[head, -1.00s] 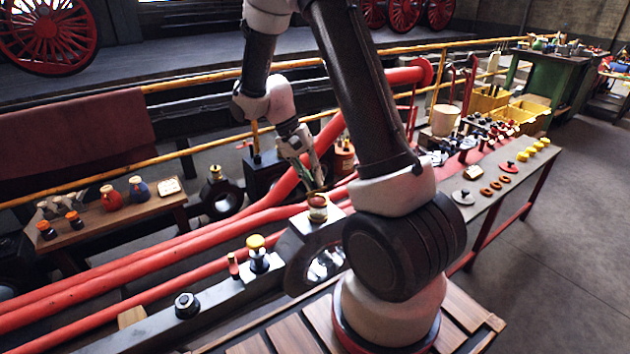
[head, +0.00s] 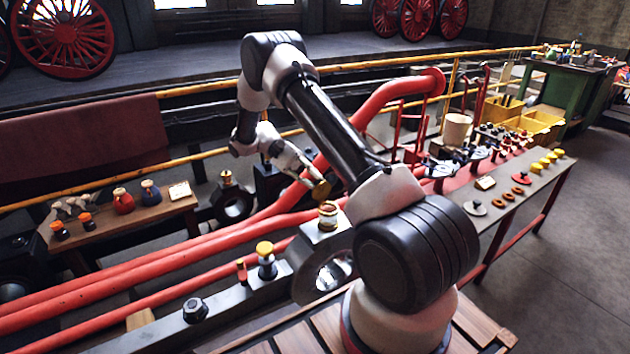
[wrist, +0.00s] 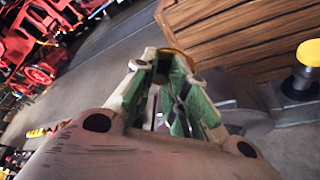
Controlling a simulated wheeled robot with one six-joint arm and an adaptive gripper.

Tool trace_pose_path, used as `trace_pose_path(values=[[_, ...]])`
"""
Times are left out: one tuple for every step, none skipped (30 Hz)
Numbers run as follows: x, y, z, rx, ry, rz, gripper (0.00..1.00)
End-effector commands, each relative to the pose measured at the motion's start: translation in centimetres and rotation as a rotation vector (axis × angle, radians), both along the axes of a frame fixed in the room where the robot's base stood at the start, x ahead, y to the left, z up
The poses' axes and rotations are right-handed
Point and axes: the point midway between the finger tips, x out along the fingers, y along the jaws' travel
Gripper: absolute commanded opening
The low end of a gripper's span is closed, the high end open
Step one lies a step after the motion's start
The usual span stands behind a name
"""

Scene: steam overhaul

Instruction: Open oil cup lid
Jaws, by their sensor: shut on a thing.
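The oil cup (head: 328,217) is a small brass-coloured cup standing upright on a grey metal block in the middle of the head view. Its lid (head: 321,189), a brass-coloured disc, is tilted steeply just above the cup. My gripper (head: 312,184) reaches in from the upper left and is shut on the lid. Whether a hinge still joins lid and cup is too small to tell. In the wrist view, the green fingers of my gripper (wrist: 168,62) are close together, with a yellowish edge of the lid (wrist: 180,54) behind their tips.
A yellow-capped fitting (head: 265,258) stands left of the oil cup; it also shows in the wrist view (wrist: 306,62). Red pipes (head: 190,252) run behind. A side table with jars (head: 160,208) is at left, a long parts bench (head: 520,195) at right.

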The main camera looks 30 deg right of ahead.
Motion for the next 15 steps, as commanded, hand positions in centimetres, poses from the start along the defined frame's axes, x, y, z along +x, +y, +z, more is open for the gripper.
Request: trace_pose_path(values=[[0.12, -0.09, -0.4, 0.0, 0.019, 0.001, 0.0], [0.16, -0.1, -0.45, 0.0, 0.032, 0.001, 0.0], [0.22, -0.1, -0.54, 0.0, 0.048, 0.001, 0.0], [0.27, -0.1, -0.56, -0.001, 0.058, 0.001, 0.0], [0.32, -0.11, -0.6, -0.002, 0.066, 0.001, 0.0], [0.36, -0.11, -0.64, -0.001, 0.076, 0.001, 0.0], [0.38, -0.1, -0.66, -0.002, 0.084, 0.001, 0.0], [0.38, -0.1, -0.69, -0.003, 0.09, 0.001, 0.0], [0.41, -0.11, -0.74, -0.002, 0.097, 0.0, 0.0], [0.42, -0.1, -0.76, -0.002, 0.1, 0.001, 0.0], [0.44, -0.11, -0.78, -0.003, 0.103, 0.001, 0.0], [0.45, -0.11, -0.78, -0.003, 0.106, 0.0, 0.0], [0.46, -0.12, -0.79, -0.002, 0.108, 0.001, 0.0], [0.47, -0.11, -0.79, -0.002, 0.109, 0.0, 0.0], [0.47, -0.11, -0.79, -0.003, 0.11, 0.0, 0.0]])
